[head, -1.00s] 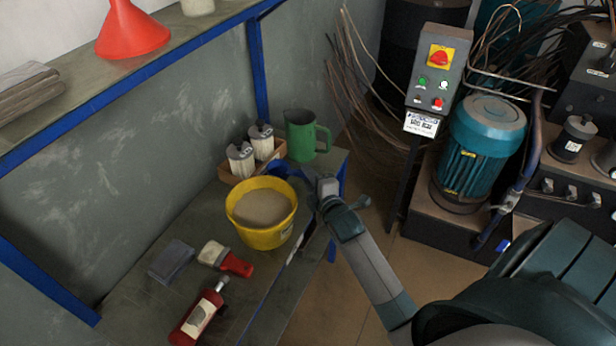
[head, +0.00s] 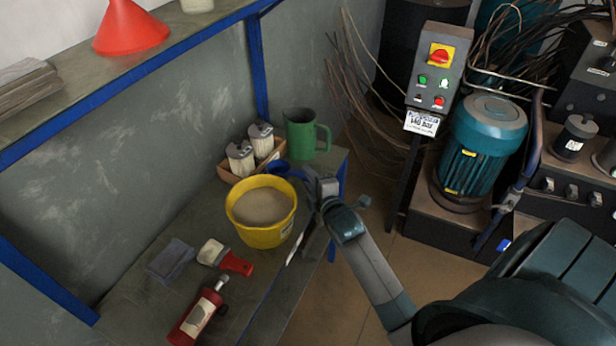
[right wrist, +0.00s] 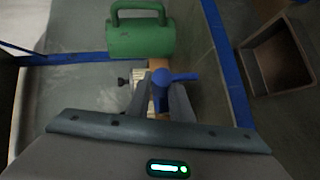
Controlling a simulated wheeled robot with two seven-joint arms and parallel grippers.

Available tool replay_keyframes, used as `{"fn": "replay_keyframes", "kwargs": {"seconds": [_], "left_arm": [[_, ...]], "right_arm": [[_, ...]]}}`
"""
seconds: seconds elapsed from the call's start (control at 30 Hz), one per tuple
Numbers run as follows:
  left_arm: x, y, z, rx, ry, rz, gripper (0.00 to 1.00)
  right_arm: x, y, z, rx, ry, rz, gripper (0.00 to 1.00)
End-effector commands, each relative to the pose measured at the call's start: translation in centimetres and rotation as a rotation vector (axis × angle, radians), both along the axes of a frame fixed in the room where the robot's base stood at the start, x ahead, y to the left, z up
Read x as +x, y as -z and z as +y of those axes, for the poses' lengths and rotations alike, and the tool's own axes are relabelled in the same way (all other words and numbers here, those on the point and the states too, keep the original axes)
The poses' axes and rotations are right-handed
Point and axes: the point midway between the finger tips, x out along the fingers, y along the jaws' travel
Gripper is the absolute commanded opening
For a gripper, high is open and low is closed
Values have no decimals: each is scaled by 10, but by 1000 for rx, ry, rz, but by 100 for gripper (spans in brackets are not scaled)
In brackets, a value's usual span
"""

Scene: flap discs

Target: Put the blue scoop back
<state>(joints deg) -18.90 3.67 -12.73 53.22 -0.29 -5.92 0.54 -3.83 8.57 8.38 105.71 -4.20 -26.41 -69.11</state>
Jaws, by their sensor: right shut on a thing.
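The blue scoop (head: 279,168) shows in the head view behind the yellow bucket of tan powder (head: 262,228) and in front of the green jug (head: 301,135). My right gripper (head: 309,181) is shut on the scoop, at the right side of the bucket. In the right wrist view the scoop (right wrist: 176,78) sticks out beyond the fingertips (right wrist: 165,100), with the green jug (right wrist: 140,38) farther on. The gripper and bucket rim hide part of the scoop, and I cannot tell whether it touches the bench. My left gripper is out of view.
A wooden box (head: 230,175) with two canisters stands left of the scoop. A grey cloth (head: 171,260), a red-handled brush (head: 225,257) and a red bottle (head: 197,318) lie on the bench (head: 135,300). A control box (head: 438,72) stands to the right.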

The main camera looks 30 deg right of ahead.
Motion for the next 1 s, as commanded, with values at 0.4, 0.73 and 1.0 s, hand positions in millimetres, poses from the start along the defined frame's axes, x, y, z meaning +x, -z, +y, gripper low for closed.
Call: {"fn": "replay_keyframes", "kwargs": {"seconds": [0.4,0.73,1.0], "left_arm": [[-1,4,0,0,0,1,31],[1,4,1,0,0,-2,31],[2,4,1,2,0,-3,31]], "right_arm": [[0,8,0,0,0,1,0],[0,10,0,0,0,0,41],[0,10,0,0,0,1,41]]}}
